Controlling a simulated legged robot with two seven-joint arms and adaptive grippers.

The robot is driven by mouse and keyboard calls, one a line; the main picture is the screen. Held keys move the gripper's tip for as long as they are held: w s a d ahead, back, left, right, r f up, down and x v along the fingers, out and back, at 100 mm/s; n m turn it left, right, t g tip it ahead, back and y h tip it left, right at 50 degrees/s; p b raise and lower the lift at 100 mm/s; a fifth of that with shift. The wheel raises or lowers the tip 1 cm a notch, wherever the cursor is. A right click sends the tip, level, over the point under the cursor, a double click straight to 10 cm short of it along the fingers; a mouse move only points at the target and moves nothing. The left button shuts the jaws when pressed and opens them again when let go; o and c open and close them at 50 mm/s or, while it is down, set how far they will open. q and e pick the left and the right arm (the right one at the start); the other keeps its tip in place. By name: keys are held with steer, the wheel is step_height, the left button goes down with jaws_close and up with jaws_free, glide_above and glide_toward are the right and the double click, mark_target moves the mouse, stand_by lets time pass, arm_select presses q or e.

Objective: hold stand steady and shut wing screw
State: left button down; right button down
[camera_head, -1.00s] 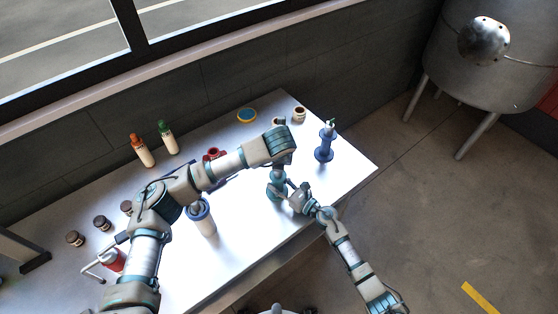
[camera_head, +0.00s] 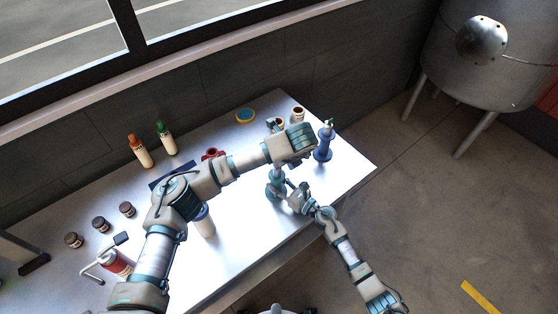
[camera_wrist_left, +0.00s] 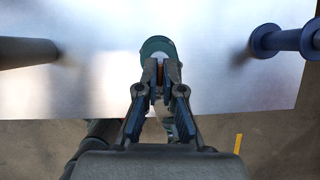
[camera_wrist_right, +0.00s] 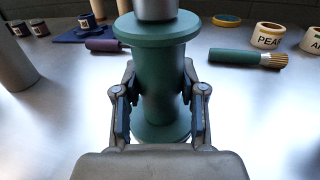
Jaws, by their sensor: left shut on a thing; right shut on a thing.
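The teal stand (camera_head: 274,184), spool-shaped with wide flanges, is upright near the table's front edge. In the right wrist view it (camera_wrist_right: 158,85) fills the middle, with a grey metal part above it. My right gripper (camera_head: 297,198) is shut on its column, one finger each side. My left arm reaches over from the left; its gripper (camera_wrist_left: 162,75) shows in the left wrist view above the stand. Its fingers are closed on a small brownish part, seemingly the wing screw (camera_wrist_left: 172,72), mostly hidden between them.
A blue stand (camera_head: 323,148) is to the right. A white, blue-topped bottle (camera_head: 203,222) is left of the teal stand. Orange- and green-topped bottles (camera_head: 166,138), small jars and a yellow-blue ring (camera_head: 245,116) sit further back. The table's front right is clear.

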arm_select(q)
steer(key=shift+d, duration=0.15)
arm_select(e)
steer(key=shift+f, duration=0.25)
arm_select(q)
steer(key=c, duration=1.3)
jaws_free()
steer(key=v, duration=1.2)
steer(key=shift+w, duration=0.1)
steer(key=shift+d, duration=0.1)
arm_select(e)
steer(key=c, duration=0.6)
jaws_free()
steer(key=shift+d+r, duration=0.1)
